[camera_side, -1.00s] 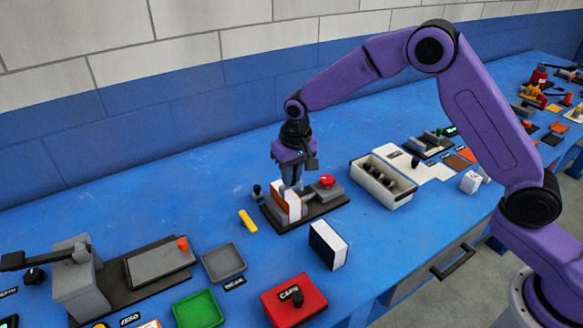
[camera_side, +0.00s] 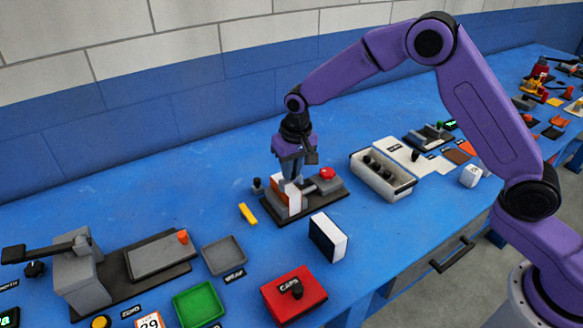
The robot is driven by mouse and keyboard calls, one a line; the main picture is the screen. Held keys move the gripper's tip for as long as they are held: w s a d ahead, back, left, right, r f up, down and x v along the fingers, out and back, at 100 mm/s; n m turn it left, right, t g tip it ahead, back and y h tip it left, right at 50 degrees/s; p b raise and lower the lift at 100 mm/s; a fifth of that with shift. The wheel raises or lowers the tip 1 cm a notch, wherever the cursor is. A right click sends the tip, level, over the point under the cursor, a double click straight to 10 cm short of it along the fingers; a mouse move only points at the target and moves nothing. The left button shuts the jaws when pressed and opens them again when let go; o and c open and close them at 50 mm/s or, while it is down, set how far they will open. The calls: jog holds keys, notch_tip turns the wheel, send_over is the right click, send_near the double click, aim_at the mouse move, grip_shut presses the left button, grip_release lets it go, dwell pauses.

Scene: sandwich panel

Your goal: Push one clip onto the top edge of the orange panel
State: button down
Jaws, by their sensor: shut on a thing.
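The orange panel (camera_side: 279,192) stands upright in a grey fixture, with a white layer (camera_side: 294,200) against it. My gripper (camera_side: 291,181) is directly above the panel, its fingers pointing down at the top edge. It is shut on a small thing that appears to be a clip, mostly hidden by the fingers. I cannot tell whether this clip touches the edge. Several dark pieces, perhaps more clips (camera_side: 376,167), lie in a pale open bin (camera_side: 398,194) to the right.
The fixture's dark base (camera_side: 309,212) carries a red button (camera_side: 327,173). A yellow block (camera_side: 247,213) lies to its left, and a black-and-white block (camera_side: 328,238) stands in front. A grey tray (camera_side: 240,267), green tray (camera_side: 214,317) and red box (camera_side: 306,309) are nearer the camera.

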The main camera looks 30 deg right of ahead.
jog(key=shift+f, duration=1.55)
dwell(1.3)
jog(key=c, duration=0.7)
grip_release()
jog(key=shift+r, duration=0.1)
jog(key=shift+r, duration=3.6)
